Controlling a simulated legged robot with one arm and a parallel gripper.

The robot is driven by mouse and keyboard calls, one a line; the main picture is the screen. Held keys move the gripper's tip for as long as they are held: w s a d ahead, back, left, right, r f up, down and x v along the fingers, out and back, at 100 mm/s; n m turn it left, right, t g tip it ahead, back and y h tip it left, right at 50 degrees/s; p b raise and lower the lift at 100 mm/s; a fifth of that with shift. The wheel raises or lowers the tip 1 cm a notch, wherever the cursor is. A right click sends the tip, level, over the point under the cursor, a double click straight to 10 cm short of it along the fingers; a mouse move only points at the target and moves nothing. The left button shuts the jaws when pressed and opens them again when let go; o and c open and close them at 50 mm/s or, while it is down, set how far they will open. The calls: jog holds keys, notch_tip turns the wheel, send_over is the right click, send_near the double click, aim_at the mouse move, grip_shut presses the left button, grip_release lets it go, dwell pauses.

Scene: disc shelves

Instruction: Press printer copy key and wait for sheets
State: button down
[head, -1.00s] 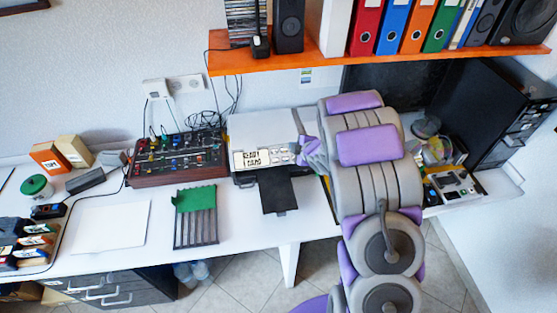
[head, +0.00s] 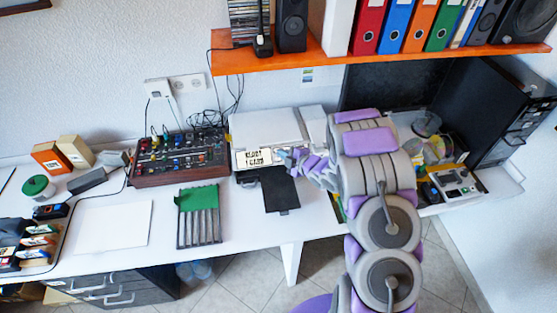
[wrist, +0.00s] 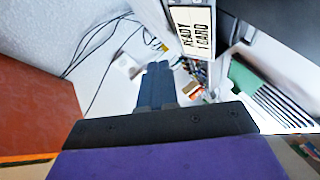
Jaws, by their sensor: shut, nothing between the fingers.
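The printer (head: 265,127) is a pale grey box on the white desk. Its front panel has a white display (head: 255,157) with black lettering. In the wrist view the display (wrist: 194,30) is seen tilted and shows "READY" and a second line like "CARD". My gripper (head: 283,154) is shut and empty, at the panel just right of the display. It hides the keys there, and I cannot tell whether it touches one. In the wrist view its dark fingers (wrist: 158,72) are together. A black tray (head: 281,190) sticks out below the panel and looks bare.
A mixer with coloured knobs (head: 180,157) stands left of the printer, with a green-topped slotted rack (head: 199,220) in front. An orange shelf (head: 300,58) with binders hangs above. A white sheet-like board (head: 113,226) lies at left. A small device (head: 455,183) sits at right.

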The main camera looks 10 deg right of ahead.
aim_at(278, 160)
jog(key=shift+w+a+f+b, duration=0.1)
jog(key=shift+w+f+b, duration=0.15)
jog(key=shift+w+f, duration=0.75)
jog(key=shift+w+d+f+b, duration=0.1)
jog(key=shift+w+f+b, duration=0.25)
jog(key=shift+f, duration=1.2)
jog(key=shift+w+a+f+b, duration=0.1)
jog(key=shift+w+f+b, duration=0.1)
jog(key=shift+w+f, duration=0.8)
jog(key=shift+s+f, duration=0.3)
jog(key=shift+f, duration=0.05)
jog(key=shift+w+f+b, duration=0.15)
jog(key=shift+f+b, duration=0.1)
jog(key=shift+b, duration=0.05)
jog(key=shift+w+f, duration=0.2)
jog(key=shift+f, duration=0.1)
jog(key=shift+s+r, duration=0.25)
jog(key=shift+r, duration=0.4)
jog(key=shift+s+r, duration=0.1)
